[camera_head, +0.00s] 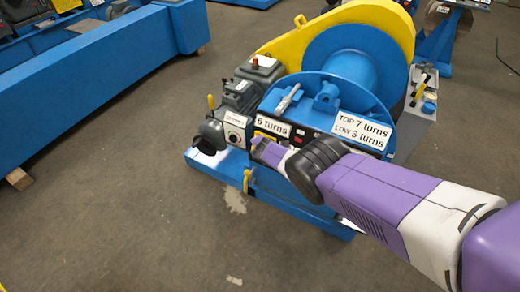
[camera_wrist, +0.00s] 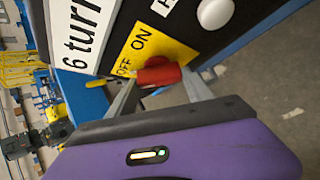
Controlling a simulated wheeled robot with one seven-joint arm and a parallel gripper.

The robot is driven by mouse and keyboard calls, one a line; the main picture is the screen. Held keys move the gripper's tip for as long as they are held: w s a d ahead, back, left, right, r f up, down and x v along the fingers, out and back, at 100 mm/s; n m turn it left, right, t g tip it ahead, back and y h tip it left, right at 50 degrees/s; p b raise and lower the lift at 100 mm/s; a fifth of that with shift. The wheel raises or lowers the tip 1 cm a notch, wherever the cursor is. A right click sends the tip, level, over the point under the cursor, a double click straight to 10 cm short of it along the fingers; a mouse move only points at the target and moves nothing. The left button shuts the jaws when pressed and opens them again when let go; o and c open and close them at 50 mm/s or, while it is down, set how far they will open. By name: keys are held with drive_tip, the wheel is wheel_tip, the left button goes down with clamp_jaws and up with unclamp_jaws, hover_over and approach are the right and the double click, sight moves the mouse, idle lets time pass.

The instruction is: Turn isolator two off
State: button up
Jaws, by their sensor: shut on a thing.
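A red switch handle (camera_wrist: 158,76) sits on a yellow plate (camera_wrist: 165,50) marked ON and OFF in the wrist view. The number of this isolator is not readable. My gripper (camera_wrist: 160,84) has one finger on each side of the handle and is shut on it. The handle's left end lies close to the word OFF; its exact setting is hard to tell. In the head view my gripper (camera_head: 259,145) reaches the front panel of the blue machine just below the "6 turns" label (camera_head: 272,128), and hides most of the switch.
A white round button (camera_wrist: 215,13) sits beside the yellow plate. A grey box with a dial (camera_head: 235,137) stands left of the panel. A grey control box (camera_head: 413,130) with levers is at the right. A blue beam (camera_head: 95,90) lies at left; the floor in front is clear.

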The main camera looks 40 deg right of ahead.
idle(0.4)
drive_tip(key=o, duration=1.4)
drive_tip(key=shift+c, duration=0.2)
drive_tip(key=shift+r, duration=0.1)
